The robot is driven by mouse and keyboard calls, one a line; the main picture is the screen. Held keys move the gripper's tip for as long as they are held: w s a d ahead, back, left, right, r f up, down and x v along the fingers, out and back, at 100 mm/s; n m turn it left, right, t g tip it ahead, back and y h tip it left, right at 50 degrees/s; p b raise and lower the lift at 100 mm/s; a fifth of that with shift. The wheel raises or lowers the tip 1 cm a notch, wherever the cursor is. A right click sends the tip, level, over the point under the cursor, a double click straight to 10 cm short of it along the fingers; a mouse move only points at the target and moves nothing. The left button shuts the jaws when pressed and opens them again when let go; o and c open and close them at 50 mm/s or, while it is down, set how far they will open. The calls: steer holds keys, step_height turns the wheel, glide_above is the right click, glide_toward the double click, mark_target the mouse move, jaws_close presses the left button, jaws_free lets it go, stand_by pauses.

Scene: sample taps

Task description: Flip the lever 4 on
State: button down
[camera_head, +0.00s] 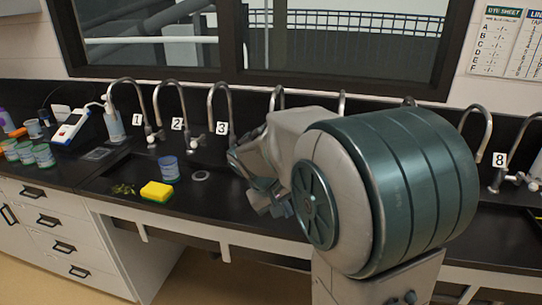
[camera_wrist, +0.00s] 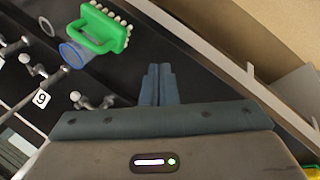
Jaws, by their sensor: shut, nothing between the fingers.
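The taps stand in a row along the back of the black counter. In the head view, number plates 1 (camera_head: 137,120), 2 (camera_head: 177,124), 3 (camera_head: 222,128) and 8 (camera_head: 499,159) show. A spout (camera_head: 276,99) rises right of tap 3; my arm hides its base, and lever 4 cannot be made out. My gripper (camera_wrist: 158,70) is shut and empty in the wrist view, over the dark counter. Tap levers (camera_wrist: 80,100) and a plate reading like a 9 (camera_wrist: 41,98) lie to its left, apart from the fingers.
A green brush (camera_wrist: 103,30) and a blue-rimmed cup (camera_wrist: 73,55) lie ahead left of the fingers. A yellow sponge (camera_head: 157,191) and a blue cup (camera_head: 169,168) stand on the counter before taps 1 and 2. The counter's front edge (camera_wrist: 222,52) runs to the right.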

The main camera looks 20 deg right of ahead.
steer(key=w+n+t+h, duration=0.1)
steer(key=w+h, duration=0.2)
steer(key=w, duration=0.5)
steer(key=w+a+f+n+t+h, duration=0.1)
steer(key=w+t+h, duration=0.1)
steer(key=w, duration=0.7)
steer(key=w+n+t+h+b, duration=0.1)
steer(key=w+h, duration=0.3)
steer(key=w, duration=0.4)
steer(key=shift+w+a+f+t+h, duration=0.2)
steer(key=shift+a+f+t+h, duration=0.1)
steer(key=shift+f+t+h, duration=0.15)
steer(key=s+d+p+x, duration=0.1)
steer(key=s+p+x, duration=0.1)
steer(key=x, duration=1)
steer(key=shift+d+p, duration=0.35)
steer(key=shift+p, duration=0.3)
steer(key=shift+s+d+f, duration=0.1)
steer(key=shift+s+f, duration=0.05)
steer(key=shift+f+b, duration=0.15)
steer(key=shift+b, duration=0.6)
